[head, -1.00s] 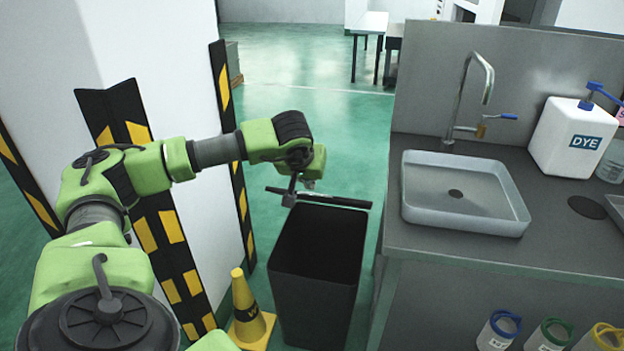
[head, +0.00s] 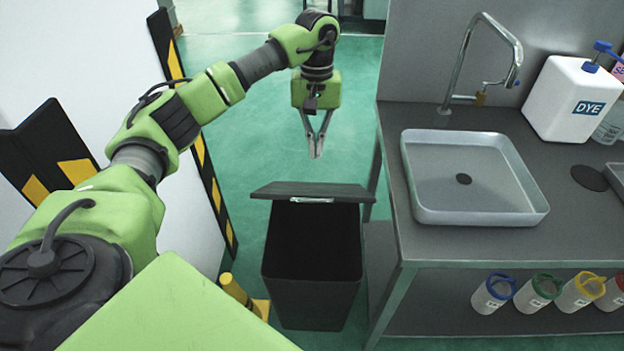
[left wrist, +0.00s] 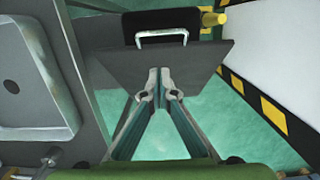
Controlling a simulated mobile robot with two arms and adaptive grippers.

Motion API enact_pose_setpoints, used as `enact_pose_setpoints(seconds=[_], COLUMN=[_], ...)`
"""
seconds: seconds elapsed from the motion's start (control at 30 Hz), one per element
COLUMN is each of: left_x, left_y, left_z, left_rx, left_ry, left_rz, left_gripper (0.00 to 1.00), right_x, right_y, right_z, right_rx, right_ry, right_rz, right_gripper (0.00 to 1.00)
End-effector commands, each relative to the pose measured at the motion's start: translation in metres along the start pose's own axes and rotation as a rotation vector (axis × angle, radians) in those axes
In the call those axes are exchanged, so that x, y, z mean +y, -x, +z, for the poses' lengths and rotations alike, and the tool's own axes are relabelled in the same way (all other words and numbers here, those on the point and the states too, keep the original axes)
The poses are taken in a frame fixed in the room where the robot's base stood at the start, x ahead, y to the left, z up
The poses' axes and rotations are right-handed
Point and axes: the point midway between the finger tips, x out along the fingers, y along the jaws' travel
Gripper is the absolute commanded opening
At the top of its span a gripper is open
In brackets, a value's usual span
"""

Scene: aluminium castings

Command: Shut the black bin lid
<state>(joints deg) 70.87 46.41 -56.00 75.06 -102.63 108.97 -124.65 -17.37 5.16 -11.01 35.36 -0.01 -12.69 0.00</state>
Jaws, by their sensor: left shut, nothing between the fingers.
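The black bin (head: 312,285) stands on the green floor beside the counter, its dark mouth exposed. Its lid (head: 275,189) is open, raised at the back of the mouth, with a pale metal handle (head: 312,200) at its edge. In the left wrist view, the lid's outer face (left wrist: 125,70) spans the middle, with the handle (left wrist: 162,35) at its far edge and the bin's dark mouth (left wrist: 150,15) beyond. My left gripper (head: 317,156) is shut and empty, pointing down behind and above the lid. It appears apart from the lid; the wrist view shows its fingertips (left wrist: 160,75) overlapping the lid. My right gripper is not in view.
A counter with a sink (head: 470,210), a tap (head: 485,50) and a white dye jug (head: 575,100) is close on the right.

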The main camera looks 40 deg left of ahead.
Motion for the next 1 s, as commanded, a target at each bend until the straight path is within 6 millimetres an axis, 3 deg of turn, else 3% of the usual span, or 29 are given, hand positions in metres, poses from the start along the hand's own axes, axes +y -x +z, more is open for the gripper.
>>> enact_pose_setpoints(seconds=[0.1,0.3,0.6,1.0], left_x=[-0.002,-0.002,-0.001,-0.001], left_y=[-0.026,-0.068,-0.091,-0.094], left_z=[0.001,0.001,0.027,0.029], left_rx=[-0.005,-0.003,0.001,0.002], left_ry=[0.002,0.002,0.001,0.002], left_rz=[-0.004,-0.003,-0.002,0.000], left_gripper=[0.00,0.00,0.00,0.00], right_x=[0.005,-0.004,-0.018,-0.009], right_y=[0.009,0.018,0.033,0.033], right_z=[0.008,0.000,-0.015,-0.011], right_rx=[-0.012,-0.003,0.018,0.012], right_ry=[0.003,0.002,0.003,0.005], right_rz=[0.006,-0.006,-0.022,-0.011], right_gripper=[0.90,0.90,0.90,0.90])
